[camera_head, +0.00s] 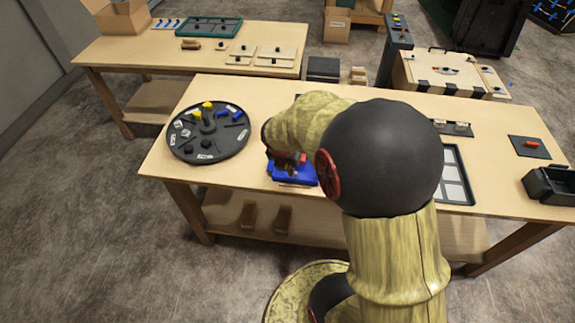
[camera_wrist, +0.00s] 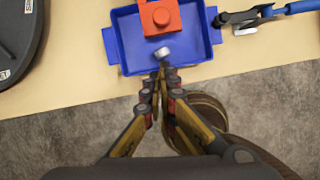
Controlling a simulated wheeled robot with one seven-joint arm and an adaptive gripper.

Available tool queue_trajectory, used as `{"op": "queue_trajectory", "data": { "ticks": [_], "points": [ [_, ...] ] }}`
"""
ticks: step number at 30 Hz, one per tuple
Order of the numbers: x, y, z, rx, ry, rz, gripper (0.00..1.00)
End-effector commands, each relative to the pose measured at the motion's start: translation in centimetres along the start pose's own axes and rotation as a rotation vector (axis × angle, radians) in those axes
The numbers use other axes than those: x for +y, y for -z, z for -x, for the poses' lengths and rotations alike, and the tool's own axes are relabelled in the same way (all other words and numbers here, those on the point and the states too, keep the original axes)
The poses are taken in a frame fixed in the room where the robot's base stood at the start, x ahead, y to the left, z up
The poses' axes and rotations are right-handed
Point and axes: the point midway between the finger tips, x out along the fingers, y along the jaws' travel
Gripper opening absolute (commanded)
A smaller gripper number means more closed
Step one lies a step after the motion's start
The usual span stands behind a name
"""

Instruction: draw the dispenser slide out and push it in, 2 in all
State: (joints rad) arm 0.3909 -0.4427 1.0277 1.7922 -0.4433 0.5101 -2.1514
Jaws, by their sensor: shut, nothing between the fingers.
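A blue tray (camera_wrist: 125,45) with side tabs lies near the table's front edge in the wrist view. A red block (camera_wrist: 160,17) with a round boss on top reaches into it from the far side. It may be part of the dispenser; I cannot tell which part is the slide. A small light grey piece (camera_wrist: 162,53) is in the tray just in front of the red block. My gripper (camera_wrist: 161,76) is shut and empty over the tray's near rim, its tips close to the grey piece; contact is unclear. In the head view my arm hides most of the blue tray (camera_head: 291,178).
A round black carousel (camera_head: 208,148) with small parts stands left of the tray. A blue-handled tool (camera_wrist: 262,14) lies right of it. A framed panel (camera_head: 455,180), a dark plate with a red piece (camera_head: 529,147) and a black bin (camera_head: 553,187) are farther right.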

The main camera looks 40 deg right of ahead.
Motion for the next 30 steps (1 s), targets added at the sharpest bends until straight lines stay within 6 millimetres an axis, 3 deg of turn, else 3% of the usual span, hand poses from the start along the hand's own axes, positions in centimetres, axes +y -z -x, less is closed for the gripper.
{"op": "queue_trajectory", "data": {
  "ticks": [9, 23, 30],
  "points": [
    [0.0, -3.3, -1.6, -0.001, -0.001, -0.003, 0.00],
    [0.0, -3.8, -1.7, 0.000, -0.001, -0.002, 0.00],
    [0.3, -5.5, -2.1, 0.003, 0.001, -0.001, 0.00]
  ]
}}
